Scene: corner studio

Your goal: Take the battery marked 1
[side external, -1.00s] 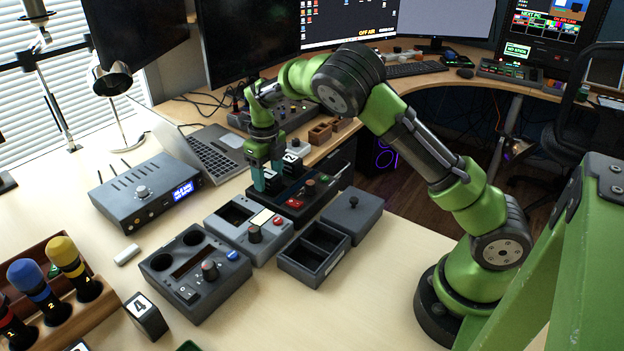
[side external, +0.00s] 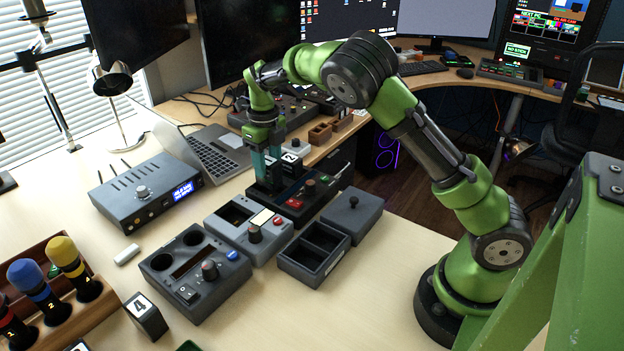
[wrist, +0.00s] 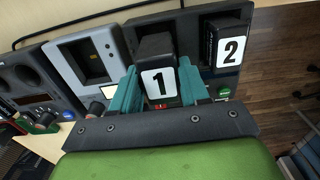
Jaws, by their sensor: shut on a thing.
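My gripper (side external: 267,172) has its teal fingers shut on the sides of the battery marked 1, a dark block with a white label (wrist: 158,82) seen between the fingertips in the wrist view. In the side view the battery is mostly hidden by the fingers. It is over the left end of the black dock (side external: 318,203); I cannot tell whether its lower end is clear of the dock. The battery marked 2 (side external: 292,161) stands in the dock just beside it, and it also shows in the wrist view (wrist: 229,48).
A laptop (side external: 205,152) is behind to the left. Bare table lies front right.

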